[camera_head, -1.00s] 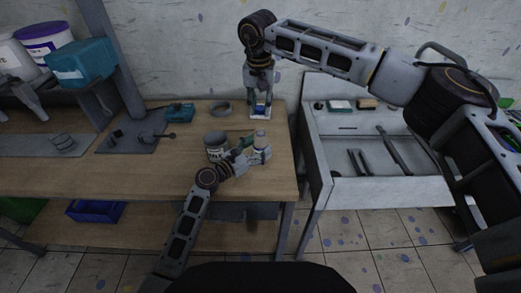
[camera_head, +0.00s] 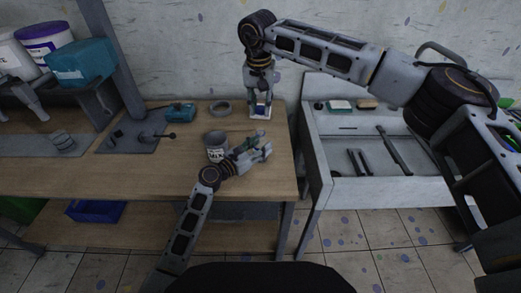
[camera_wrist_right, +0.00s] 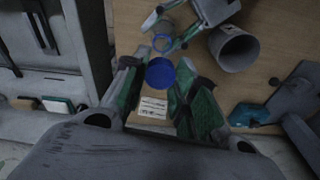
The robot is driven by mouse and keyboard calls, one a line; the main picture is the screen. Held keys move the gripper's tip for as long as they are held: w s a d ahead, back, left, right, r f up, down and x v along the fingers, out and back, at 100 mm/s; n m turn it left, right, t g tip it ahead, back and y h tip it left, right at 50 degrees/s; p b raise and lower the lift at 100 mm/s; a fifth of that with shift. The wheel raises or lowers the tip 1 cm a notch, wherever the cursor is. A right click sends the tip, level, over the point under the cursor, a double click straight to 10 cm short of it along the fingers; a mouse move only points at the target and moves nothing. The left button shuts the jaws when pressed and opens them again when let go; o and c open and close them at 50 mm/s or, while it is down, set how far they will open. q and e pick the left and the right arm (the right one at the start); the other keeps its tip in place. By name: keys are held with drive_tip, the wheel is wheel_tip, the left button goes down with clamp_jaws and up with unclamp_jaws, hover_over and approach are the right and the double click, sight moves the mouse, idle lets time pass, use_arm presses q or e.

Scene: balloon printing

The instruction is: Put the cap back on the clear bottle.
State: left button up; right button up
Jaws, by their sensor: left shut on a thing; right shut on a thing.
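The blue cap (camera_wrist_right: 160,73) sits between the fingertips of my right gripper (camera_wrist_right: 152,84), which is shut on it. In the head view my right gripper (camera_head: 261,101) points down above the back right of the wooden table. My left gripper (camera_head: 263,151) is low over the table's right side, shut on the clear bottle. The bottle is hard to make out in the head view; its see-through round outline (camera_wrist_right: 152,20) shows faintly at the left gripper's fingers (camera_wrist_right: 163,40) in the right wrist view. The cap and bottle are apart.
A grey cup (camera_head: 216,147) stands just left of my left gripper. A white printed card (camera_head: 260,113) lies below my right gripper. A grey ring (camera_head: 220,107) and a teal tool (camera_head: 180,112) lie farther left. A white open-topped bench (camera_head: 385,185) adjoins on the right.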

hover_over(260, 145)
drive_tip(key=w, duration=0.2)
drive_tip(key=shift+f, duration=2.5)
drive_tip(key=shift+f, duration=0.15)
drive_tip(key=shift+d+f, duration=0.1)
drive_tip(key=shift+f, duration=0.65)
drive_tip(key=shift+f, duration=0.55)
